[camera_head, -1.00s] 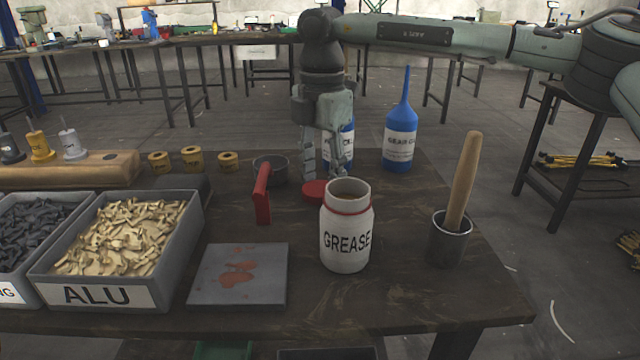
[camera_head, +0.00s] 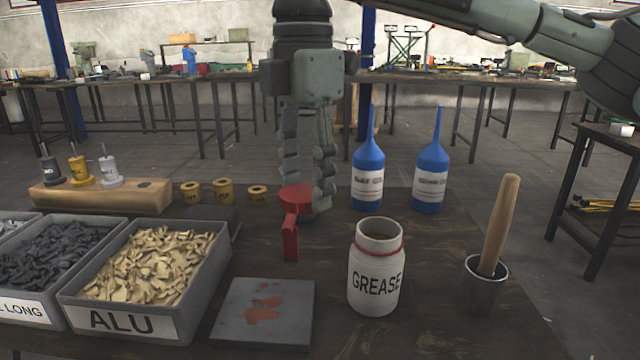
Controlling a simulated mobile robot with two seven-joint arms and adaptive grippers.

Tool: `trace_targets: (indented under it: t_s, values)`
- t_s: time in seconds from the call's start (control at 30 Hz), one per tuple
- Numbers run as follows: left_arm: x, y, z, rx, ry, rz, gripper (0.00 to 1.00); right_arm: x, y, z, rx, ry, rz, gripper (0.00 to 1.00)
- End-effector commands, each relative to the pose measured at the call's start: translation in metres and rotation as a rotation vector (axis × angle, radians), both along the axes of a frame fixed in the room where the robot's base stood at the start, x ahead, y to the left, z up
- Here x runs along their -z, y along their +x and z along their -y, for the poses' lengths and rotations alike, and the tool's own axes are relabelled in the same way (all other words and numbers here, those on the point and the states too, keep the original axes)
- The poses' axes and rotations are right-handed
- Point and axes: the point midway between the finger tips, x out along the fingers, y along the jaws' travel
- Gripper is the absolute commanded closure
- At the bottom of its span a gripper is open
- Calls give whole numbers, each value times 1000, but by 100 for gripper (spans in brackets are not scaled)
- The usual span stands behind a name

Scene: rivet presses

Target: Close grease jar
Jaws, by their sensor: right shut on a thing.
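The white grease jar (camera_head: 375,282) with a red ring at its neck stands upright and open on the dark table. The red round lid (camera_head: 296,198) is between the fingers of my right gripper (camera_head: 307,192), behind and left of the jar. It appears held above the table, apart from the jar. The gripper points down and is shut on the lid, its fingers partly hiding it. My left gripper is not in view.
Two blue bottles (camera_head: 430,175) stand behind the jar. A dark cup (camera_head: 486,287) with a wooden handle is right of it. A grey plate (camera_head: 265,312) and the ALU bin (camera_head: 205,298) lie left.

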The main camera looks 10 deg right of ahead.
Motion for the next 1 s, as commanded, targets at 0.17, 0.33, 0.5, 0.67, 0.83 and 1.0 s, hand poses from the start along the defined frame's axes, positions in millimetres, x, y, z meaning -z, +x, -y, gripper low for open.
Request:
trace_targets:
  t_s: [0.17, 0.33, 0.5, 0.67, 0.83, 1.0]
  values:
    - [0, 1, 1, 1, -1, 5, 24, -1, -1, -1, 0, 0, 0, 61]
    - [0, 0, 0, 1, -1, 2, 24, -1, -1, -1, 0, 0, 0, 61]
    - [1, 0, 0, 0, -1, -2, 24, 0, 0, 0, -36, 1, 0, 61]
    - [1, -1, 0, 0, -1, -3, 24, 4, 3, 4, -227, 2, 0, 61]
    - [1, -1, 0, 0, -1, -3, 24, 10, 8, 12, -571, 5, 0, 61]
    - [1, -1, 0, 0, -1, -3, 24, 17, 14, 19, -933, 7, 3, 61]
